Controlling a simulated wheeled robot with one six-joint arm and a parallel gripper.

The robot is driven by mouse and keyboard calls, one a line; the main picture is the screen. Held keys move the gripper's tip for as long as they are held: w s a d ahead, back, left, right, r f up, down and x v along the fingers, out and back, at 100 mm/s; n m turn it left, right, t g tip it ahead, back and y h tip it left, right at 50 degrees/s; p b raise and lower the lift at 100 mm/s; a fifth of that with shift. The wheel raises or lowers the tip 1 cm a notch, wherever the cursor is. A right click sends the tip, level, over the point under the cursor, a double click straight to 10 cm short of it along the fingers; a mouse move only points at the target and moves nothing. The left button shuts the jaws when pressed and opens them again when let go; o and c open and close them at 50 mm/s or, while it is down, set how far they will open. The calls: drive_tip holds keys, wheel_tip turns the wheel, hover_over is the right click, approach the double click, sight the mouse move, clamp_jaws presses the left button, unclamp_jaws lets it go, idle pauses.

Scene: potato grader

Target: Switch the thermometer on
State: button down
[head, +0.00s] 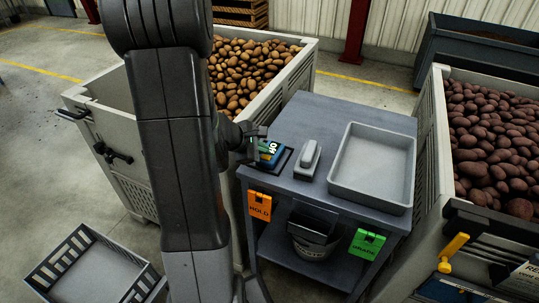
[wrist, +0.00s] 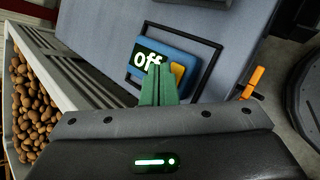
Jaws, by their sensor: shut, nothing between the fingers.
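The thermometer is a blue device (wrist: 197,56) lying in a black outlined frame on the grey table, with a dark display that reads "off" and a yellow button (wrist: 178,73) beside it. In the head view the thermometer (head: 269,155) is at the table's left, partly hidden by my gripper. My gripper (wrist: 157,72) is shut and empty. Its green fingertips overlap the lower edge of the display in the wrist view, just left of the button. I cannot tell whether they touch the device.
On the table (head: 300,111) are a grey handheld object (head: 308,160) and an empty grey tray (head: 370,165) to the right. Orange (head: 260,205) and green (head: 367,244) tags hang at the front. Potato crates flank the table (head: 299,62) (head: 440,130).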

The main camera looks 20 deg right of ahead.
sight(263, 160)
drive_tip(key=shift+f, duration=0.1)
idle(0.5)
drive_tip(key=shift+f+b, duration=0.35)
drive_tip(key=shift+b, duration=0.4)
idle(0.3)
drive_tip(key=shift+r, duration=0.5)
drive_tip(key=shift+r, duration=0.1)
wheel_tip(263, 160, up, 6)
drive_tip(key=p, duration=0.4)
